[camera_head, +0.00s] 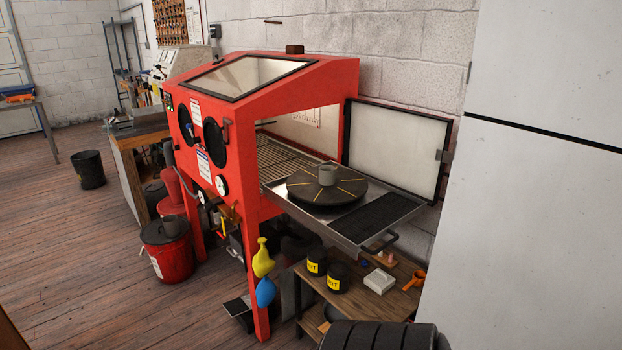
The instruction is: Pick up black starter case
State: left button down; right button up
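I see no part that is plainly a black starter case. A small dark grey hollow cylinder (327,174) stands upright on a round black turntable (311,190) with yellow marks; I cannot tell if it is the case. The turntable rests on a metal tray (370,238) that sticks out through the open side of a red blast cabinet (262,125). Neither of my grippers is in view.
The cabinet's side door (398,148) stands open against the wall. Below the tray, a low wooden table (390,302) holds black jars (337,277) and a white box (379,281). A red bucket (168,255) stands left of the cabinet. The wooden floor (75,260) at left is mostly clear.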

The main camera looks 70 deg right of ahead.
aim_at(327, 173)
jog(key=z, duration=2.35)
